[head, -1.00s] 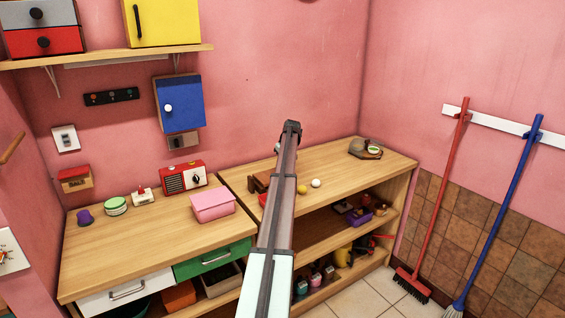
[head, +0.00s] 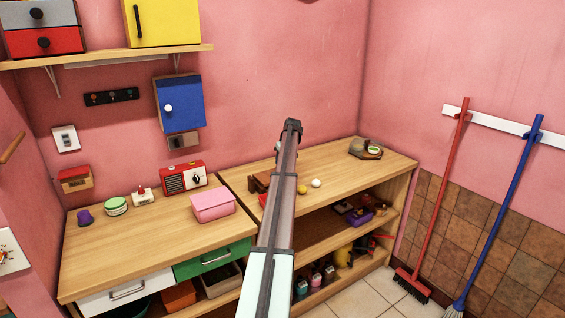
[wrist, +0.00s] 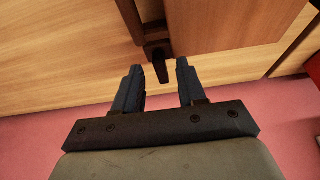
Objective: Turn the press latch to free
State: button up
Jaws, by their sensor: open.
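The press (head: 258,182) is a brown wooden thing on the right-hand counter, partly hidden behind my arm in the head view. In the wrist view a dark brown wooden bar (wrist: 130,18) of it shows, with a small dark lever (wrist: 159,66), which looks like the latch, at its end. My gripper (wrist: 159,70) is open, with one finger on each side of the lever's tip. I cannot tell whether either finger touches it. In the head view my fingers are hidden behind my arm.
A red thing (wrist: 314,68) shows at the wrist view's right edge. A stone-like bowl (head: 359,146) stands at the far right. The counter's right part is mostly clear.

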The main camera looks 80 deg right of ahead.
jog(key=v, duration=1.3)
jog(key=shift+d, duration=0.15)
